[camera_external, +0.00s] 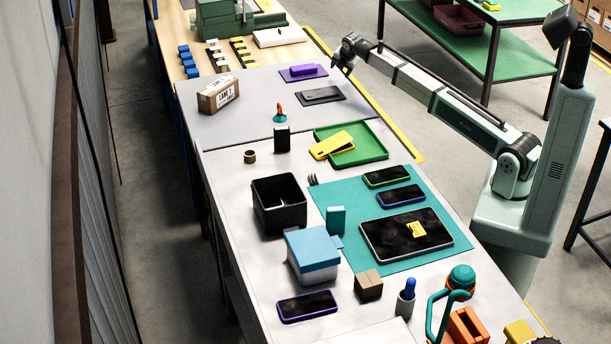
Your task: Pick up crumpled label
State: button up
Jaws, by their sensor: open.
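A small yellow piece (416,229), which looks like the crumpled label, lies on the dark screen of a tablet (385,240). The tablet lies flat on a teal mat (335,190) on the near part of the table. My gripper (340,67) is at the far end of my outstretched arm, above the far right edge of the table. It is well away from the yellow piece, open and empty. Its fingers look small and dark in this view.
Phones (386,176) and a teal block (335,220) are on the mat. A green tray (350,144) with a yellow phone (332,146) is behind it. A black bin (279,215) and blue-lidded box (312,250) stand left. An orange holder (466,328) is in front.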

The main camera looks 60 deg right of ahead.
jog(key=w+a+r+n+t+y, duration=0.15)
jog(key=a+r, duration=0.35)
jog(key=a, duration=0.7)
jog(key=w+a+r+n, duration=0.1)
jog(key=a+r+n, duration=0.25)
jog(key=a, duration=0.75)
jog(key=w+a+r+n+y, duration=0.1)
jog(key=a+r, duration=0.4)
jog(key=a, duration=0.7)
jog(key=n+g+y, duration=0.2)
jog(key=n+g, duration=0.1)
jog(key=g, duration=0.3)
send_over(313, 175)
jog(key=f, duration=1.2)
jog(key=shift+s+a, duration=0.25)
jog(key=shift+a, duration=0.15)
jog(key=shift+w+d+f, duration=0.1)
jog(key=shift+d+f, duration=0.05)
jog(key=shift+f, duration=0.7)
jog(key=shift+w+d+f, duration=0.1)
jog(key=shift+f, duration=0.8)
jog(key=shift+w+d+f, duration=0.1)
jog(key=shift+d+f, duration=0.05)
jog(key=shift+f, duration=0.7)
jog(key=shift+c, duration=0.5)
